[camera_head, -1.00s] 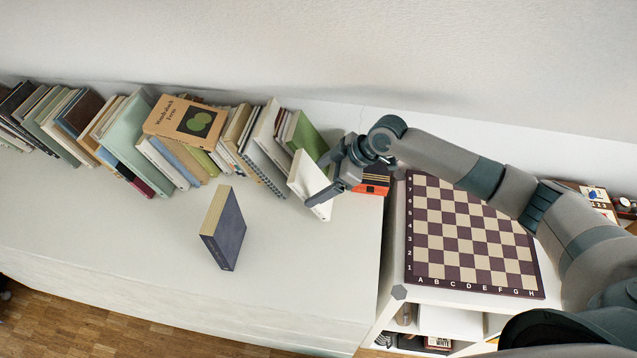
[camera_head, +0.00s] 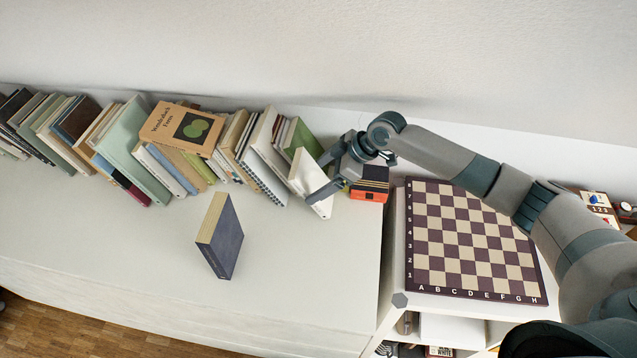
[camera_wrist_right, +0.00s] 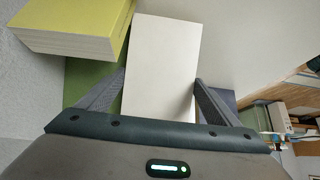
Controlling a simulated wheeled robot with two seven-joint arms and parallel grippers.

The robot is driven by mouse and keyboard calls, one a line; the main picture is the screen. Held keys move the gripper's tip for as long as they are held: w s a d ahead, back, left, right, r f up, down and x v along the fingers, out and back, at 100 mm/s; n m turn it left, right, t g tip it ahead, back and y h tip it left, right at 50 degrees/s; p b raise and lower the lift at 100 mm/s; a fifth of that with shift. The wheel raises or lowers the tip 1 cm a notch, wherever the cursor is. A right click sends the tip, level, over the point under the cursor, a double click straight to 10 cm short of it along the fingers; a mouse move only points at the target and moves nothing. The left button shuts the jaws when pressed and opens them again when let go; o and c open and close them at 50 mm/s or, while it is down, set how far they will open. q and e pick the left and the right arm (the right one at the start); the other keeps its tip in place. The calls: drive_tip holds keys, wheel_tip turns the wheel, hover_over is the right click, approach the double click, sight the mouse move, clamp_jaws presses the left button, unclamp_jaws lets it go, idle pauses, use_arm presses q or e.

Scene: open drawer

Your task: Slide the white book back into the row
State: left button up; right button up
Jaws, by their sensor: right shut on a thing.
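The white book (camera_head: 311,179) stands tilted at the right end of the row, beside a green book (camera_head: 305,140). My right gripper (camera_head: 318,179) is shut on the white book, with a finger on each side of it. In the right wrist view the white book (camera_wrist_right: 163,65) lies between the two fingers (camera_wrist_right: 158,95). The row of books (camera_head: 262,150) leans along the back of the white surface to the left. My left gripper is not in view.
A dark blue book (camera_head: 221,238) stands alone in front of the row. An orange and black object (camera_head: 369,185) is just right of the white book. A chessboard (camera_head: 468,240) lies farther right. A tan book (camera_head: 182,126) lies across the row's top. The front surface is mostly clear.

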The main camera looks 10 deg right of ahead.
drive_tip(key=shift+w+d, duration=0.1)
drive_tip(key=shift+w, duration=0.2)
drive_tip(key=shift+w+d, duration=0.15)
drive_tip(key=shift+w, duration=0.15)
idle(0.3)
drive_tip(key=o, duration=1.2)
drive_tip(key=shift+r, duration=0.1)
